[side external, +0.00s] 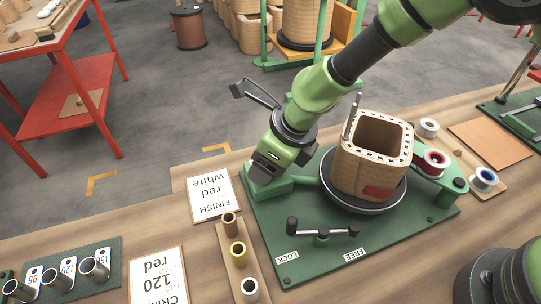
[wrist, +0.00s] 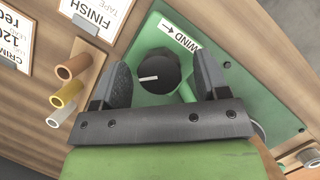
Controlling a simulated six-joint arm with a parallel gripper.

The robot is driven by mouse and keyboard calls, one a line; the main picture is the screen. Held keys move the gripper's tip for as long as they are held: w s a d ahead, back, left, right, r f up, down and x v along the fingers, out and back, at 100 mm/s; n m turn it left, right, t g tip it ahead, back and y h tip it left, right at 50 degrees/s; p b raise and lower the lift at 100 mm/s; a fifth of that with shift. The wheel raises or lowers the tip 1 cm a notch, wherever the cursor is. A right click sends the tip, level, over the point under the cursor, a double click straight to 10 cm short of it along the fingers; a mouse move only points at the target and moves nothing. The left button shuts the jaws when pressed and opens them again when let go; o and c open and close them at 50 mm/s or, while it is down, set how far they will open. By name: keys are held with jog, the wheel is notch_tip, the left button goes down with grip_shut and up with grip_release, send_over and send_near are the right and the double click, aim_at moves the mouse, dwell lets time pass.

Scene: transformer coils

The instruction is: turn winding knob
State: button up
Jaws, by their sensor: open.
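The winding knob (wrist: 158,70) is a round black knob with a white pointer line, set on the green machine plate beside a white WIND label (wrist: 180,33) with an arrow. In the wrist view my gripper (wrist: 158,82) is open, with one dark finger on each side of the knob and visible gaps between. In the side external view my gripper (side external: 264,172) is low over the left back part of the green plate (side external: 265,232), and the knob is hidden behind it. A tan coil (side external: 368,165) with a red patch stands on a round black turntable (side external: 342,200).
A black lock lever (side external: 322,233) stands at the plate's front between LOCK and FREE labels. Cards, a wooden rack of tubes (side external: 237,262) and numbered metal tubes lie left. A thin upright rod stands beside the coil.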

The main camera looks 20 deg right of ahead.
jog(key=v, duration=1)
jog(key=shift+w, duration=0.1)
jog(key=w+a+f+n+g, duration=0.1)
jog(key=f+n, duration=0.2)
jog(key=w+f+n+g+y, duration=0.1)
jog(key=f+n, duration=0.2)
jog(key=n, duration=0.1)
jog(key=w+a+f+n+g, duration=0.1)
jog(key=f+n, duration=0.2)
jog(key=shift+a+f+n+g, duration=0.1)
jog(key=shift+a+n+g, duration=0.2)
jog(key=shift+g, duration=0.1)
jog(key=shift+c, duration=0.5)
